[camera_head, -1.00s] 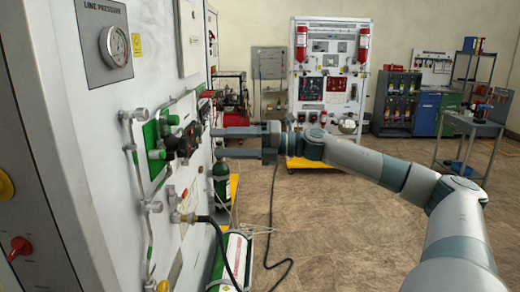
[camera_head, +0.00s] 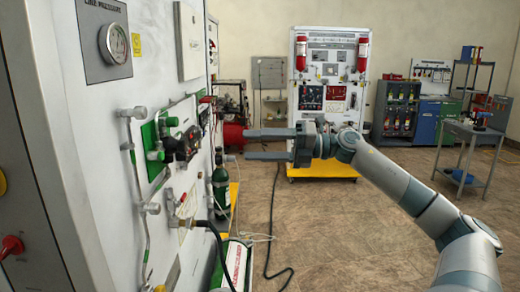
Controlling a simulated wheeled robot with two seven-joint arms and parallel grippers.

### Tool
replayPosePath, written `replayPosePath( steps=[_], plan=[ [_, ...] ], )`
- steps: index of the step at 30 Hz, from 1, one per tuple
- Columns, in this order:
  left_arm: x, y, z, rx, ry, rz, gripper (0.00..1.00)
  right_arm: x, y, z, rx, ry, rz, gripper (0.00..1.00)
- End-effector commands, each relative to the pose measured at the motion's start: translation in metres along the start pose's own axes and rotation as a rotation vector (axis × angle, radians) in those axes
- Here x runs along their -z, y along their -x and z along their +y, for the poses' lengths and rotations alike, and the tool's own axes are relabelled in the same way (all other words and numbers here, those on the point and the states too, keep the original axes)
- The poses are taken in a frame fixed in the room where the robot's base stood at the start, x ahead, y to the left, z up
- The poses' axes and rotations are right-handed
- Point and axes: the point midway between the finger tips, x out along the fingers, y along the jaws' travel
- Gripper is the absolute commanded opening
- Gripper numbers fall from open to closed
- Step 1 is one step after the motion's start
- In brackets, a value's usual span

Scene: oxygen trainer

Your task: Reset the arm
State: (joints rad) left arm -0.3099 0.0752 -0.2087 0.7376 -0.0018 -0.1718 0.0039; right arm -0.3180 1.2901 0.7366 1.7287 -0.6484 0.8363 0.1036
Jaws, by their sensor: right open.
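My right gripper (camera_head: 252,144) is in the middle of the head view, with its two grey fingers pointing left toward the white panel (camera_head: 100,100). The fingers are parallel with a gap between them, and nothing is between them. The gripper is apart from the panel. On the panel, a black regulator or valve block (camera_head: 182,145) sits on a green plate, left of the fingertips. My right arm comes in from the lower right. My left gripper is not in view.
A pressure gauge (camera_head: 113,43) is high on the panel. Green cylinders (camera_head: 221,188) stand beside it, and a black hose (camera_head: 272,215) lies on the floor. Another panel cart (camera_head: 327,100) stands behind the gripper. A grey table (camera_head: 470,140) is at right. The floor between is open.

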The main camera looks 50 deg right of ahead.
Motion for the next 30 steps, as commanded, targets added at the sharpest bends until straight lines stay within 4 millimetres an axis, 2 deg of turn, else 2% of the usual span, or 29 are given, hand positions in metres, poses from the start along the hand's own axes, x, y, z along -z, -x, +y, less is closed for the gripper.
replayPosePath(
  steps=[5, 15, 24, 28, 30],
  plan=[
    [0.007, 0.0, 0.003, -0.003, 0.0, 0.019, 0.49, 0.0, 0.008, -0.001, 0.002, 0.001, 0.0, 0.53],
    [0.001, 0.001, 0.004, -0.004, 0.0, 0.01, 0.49, 0.0, 0.008, 0.0, 0.001, 0.001, 0.0, 0.53],
    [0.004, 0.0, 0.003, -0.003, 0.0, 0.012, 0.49, 0.0, 0.009, -0.001, 0.001, -0.001, -0.002, 0.53],
    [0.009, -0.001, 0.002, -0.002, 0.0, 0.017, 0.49, -0.003, 0.012, -0.013, -0.003, -0.031, -0.027, 0.53],
    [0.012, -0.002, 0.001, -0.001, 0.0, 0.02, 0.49, -0.007, 0.017, -0.027, -0.008, -0.068, -0.058, 0.53]
  ],
)
